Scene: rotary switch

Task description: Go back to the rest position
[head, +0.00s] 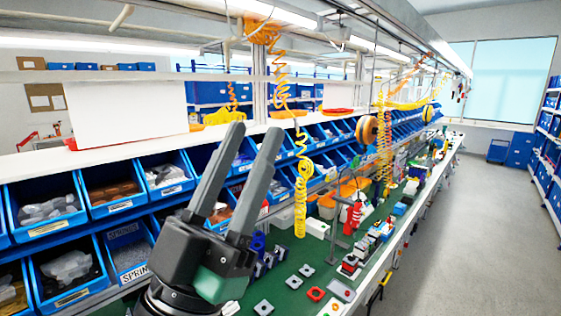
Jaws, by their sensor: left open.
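My left gripper (250,142) stands large in the lower middle of the head view, its two long grey fingers pointing up and apart. It is open, with nothing between the fingers. It is raised in front of the blue bins and over the near part of the green bench (317,262). A red square switch piece (315,294) lies on the bench to the right of the gripper, with grey square pieces (294,282) beside it. My right gripper is not in view.
Rows of blue bins (110,186) line the back of the bench. A coiled yellow hose (300,190) hangs just right of my gripper. The floor (455,230) at right is clear.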

